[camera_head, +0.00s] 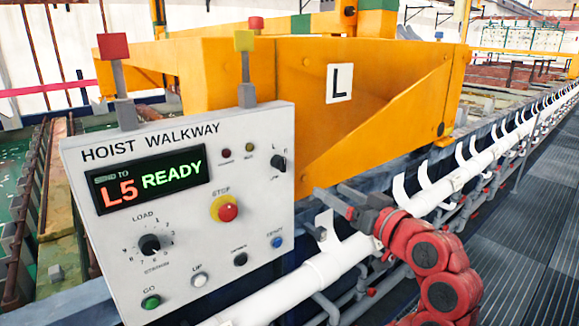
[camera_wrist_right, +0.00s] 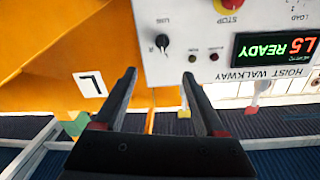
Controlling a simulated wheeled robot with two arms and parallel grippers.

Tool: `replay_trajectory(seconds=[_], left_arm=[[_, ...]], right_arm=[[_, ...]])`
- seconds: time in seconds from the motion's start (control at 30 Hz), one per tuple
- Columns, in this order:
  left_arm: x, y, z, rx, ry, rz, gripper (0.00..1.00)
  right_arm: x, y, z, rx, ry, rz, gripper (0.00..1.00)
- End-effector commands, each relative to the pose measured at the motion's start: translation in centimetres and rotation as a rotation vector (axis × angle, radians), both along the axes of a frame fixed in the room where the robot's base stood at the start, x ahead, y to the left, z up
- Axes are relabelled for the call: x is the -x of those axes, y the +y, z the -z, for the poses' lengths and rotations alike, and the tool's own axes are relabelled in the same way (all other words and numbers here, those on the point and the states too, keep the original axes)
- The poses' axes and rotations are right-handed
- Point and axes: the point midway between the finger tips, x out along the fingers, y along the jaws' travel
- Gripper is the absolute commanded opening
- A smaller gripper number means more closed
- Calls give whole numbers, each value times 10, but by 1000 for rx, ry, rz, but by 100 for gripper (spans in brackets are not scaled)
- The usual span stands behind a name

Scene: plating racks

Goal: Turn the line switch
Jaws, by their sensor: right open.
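The line switch is a small black knob (camera_head: 278,162) at the upper right of the white hoist panel (camera_head: 262,122). Small marks surround it; I cannot read its setting surely. In the right wrist view the knob (camera_wrist_right: 162,42) appears upside down, just past the fingertips and roughly between them. My right gripper (camera_head: 331,191) is open and empty, to the right of the panel and apart from the knob. Its two dark fingers also show in the wrist view (camera_wrist_right: 160,73). My left gripper is not in view.
The panel's display (camera_head: 152,180) reads L5 READY. A red stop button (camera_head: 228,211) on yellow lies left of and below the knob. A yellow hoist frame (camera_head: 385,120) with an L sign (camera_head: 339,83) stands behind. A white pipe (camera_head: 335,258) runs below my right gripper.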

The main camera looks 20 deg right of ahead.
Motion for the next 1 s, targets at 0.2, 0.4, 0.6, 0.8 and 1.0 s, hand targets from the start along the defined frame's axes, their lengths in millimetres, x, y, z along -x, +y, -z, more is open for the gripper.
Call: replay_trajectory(seconds=[0.2,0.4,0.6,0.8,1.0], left_arm=[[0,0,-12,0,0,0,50],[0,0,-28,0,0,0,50],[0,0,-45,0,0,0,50],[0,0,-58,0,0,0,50],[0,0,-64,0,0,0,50]], right_arm=[[-15,8,-3,10,10,-12,73],[-58,21,-3,11,12,-10,73],[-105,35,-4,9,10,-11,73],[-141,45,-4,11,7,-7,73],[-159,50,-3,10,4,-5,73]])
